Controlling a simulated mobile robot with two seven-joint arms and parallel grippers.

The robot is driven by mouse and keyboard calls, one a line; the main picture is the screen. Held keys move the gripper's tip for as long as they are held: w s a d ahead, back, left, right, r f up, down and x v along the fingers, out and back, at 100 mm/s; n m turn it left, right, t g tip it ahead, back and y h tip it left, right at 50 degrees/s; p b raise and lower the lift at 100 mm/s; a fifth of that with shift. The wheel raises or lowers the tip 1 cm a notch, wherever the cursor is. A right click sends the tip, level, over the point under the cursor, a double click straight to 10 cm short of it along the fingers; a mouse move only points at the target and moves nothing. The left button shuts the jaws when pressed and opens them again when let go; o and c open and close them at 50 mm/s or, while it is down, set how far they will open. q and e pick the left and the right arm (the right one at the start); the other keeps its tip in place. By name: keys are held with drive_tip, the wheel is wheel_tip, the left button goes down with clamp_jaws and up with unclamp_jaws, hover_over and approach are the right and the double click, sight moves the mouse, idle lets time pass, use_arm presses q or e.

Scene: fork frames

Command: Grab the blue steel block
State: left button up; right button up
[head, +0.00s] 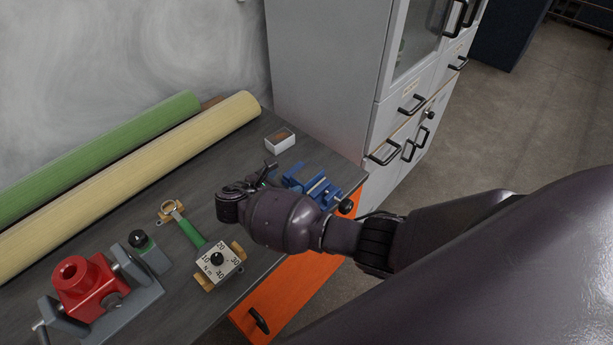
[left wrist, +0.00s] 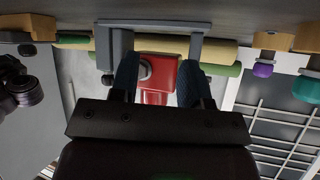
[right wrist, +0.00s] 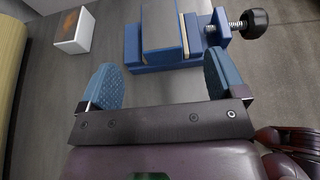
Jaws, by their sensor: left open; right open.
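A blue vise (head: 318,183) stands near the bench's right end, partly hidden by my right arm in the head view. In the right wrist view, a blue-grey block (right wrist: 160,25) sits between the jaws of the blue vise (right wrist: 150,69), with tan strips along its right side. My right gripper (right wrist: 160,82) is open and empty, its blue fingers apart and the vise just beyond them. In the head view it is mostly hidden behind my wrist (head: 266,178). My left gripper (left wrist: 157,80) is open, with a red part (left wrist: 158,78) showing between its fingers.
A small white box (head: 280,141) lies behind the blue vise. A black knob (right wrist: 253,23) sticks out at its right. A torque tool (head: 217,258), a grey vise holding a red part (head: 82,285) and two long rolls (head: 130,165) occupy the bench. A grey cabinet (head: 325,80) stands behind.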

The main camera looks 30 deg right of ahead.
sight(305, 174)
drive_tip(key=x, duration=0.3)
drive_tip(key=shift+w+d+f, duration=0.1)
drive_tip(key=shift+d+f, duration=0.05)
drive_tip(key=shift+d, duration=0.15)
drive_tip(key=shift+f+x, duration=0.15)
drive_tip(key=shift+x, duration=1.25)
drive_tip(key=shift+f+x, duration=0.1)
drive_tip(key=shift+x, duration=1.3)
drive_tip(key=shift+a, duration=0.15)
drive_tip(key=c, duration=1.4)
